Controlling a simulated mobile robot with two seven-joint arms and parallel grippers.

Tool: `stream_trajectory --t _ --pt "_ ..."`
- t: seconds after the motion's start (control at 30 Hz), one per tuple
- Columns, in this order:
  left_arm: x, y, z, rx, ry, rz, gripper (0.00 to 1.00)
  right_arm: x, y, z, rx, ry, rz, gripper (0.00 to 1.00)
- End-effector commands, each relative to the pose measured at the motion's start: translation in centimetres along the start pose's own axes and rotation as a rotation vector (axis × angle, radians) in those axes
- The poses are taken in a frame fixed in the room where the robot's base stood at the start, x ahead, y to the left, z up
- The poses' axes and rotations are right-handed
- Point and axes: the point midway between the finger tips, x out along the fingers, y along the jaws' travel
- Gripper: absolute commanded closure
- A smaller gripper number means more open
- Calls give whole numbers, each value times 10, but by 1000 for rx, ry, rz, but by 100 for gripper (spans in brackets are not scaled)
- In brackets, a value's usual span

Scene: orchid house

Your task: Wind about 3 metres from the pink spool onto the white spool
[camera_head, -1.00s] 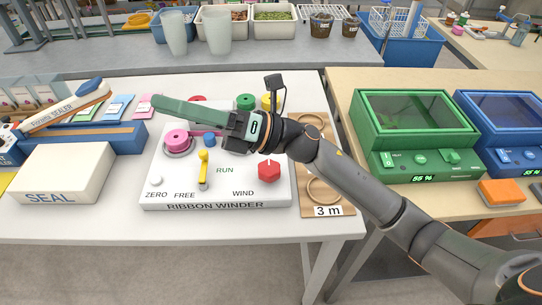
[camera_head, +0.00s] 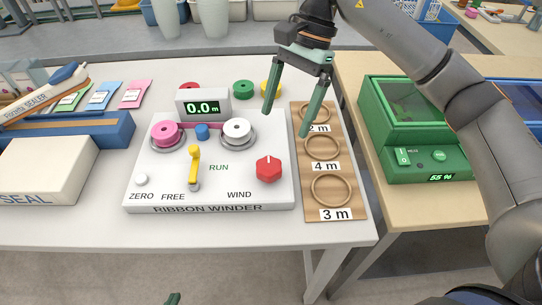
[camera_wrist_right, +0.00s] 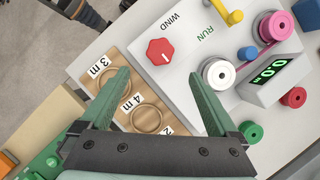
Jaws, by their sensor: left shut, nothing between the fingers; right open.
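The pink spool (camera_head: 166,131) sits on the left spindle of the ribbon winder (camera_head: 210,197). The white spool (camera_head: 236,129) sits on the right spindle; it also shows in the right wrist view (camera_wrist_right: 217,71). The display (camera_head: 201,107) reads 0.0 m. The yellow lever (camera_head: 194,168) stands upright between FREE and RUN. A white button (camera_head: 141,180) is above ZERO. My right gripper (camera_head: 285,123) is open and empty above the winder's right edge. Only a fingertip of my left gripper (camera_head: 173,299) shows at the bottom edge.
A wooden board (camera_head: 345,207) with rings marked 3 m, 4 m and a partly hidden label lies right of the winder. Red, green (camera_head: 243,89) and yellow spools stand behind it. A sealer (camera_head: 60,130) is at left. A green machine (camera_head: 415,125) stands on the right table.

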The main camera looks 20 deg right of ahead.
Motion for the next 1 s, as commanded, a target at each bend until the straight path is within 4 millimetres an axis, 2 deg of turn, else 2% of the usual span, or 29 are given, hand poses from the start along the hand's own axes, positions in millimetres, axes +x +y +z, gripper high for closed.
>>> stream_trajectory --t 0.3,0.5,0.7,0.97,1.0 --pt "-2 -2 0 1 -5 -4 100 66 1 1 0 -5 4 4" --pt "-4 -5 4 0 -12 -12 100 96 0 2 1 -5 2 4" --pt "-4 -6 3 -1 -10 -13 100 108 0 2 0 -4 0 4" --pt "-4 -5 3 -1 -8 -12 100 109 0 2 0 -4 -1 4" --pt "-4 -5 3 -1 -8 -12 100 109 0 2 0 -4 -1 9"
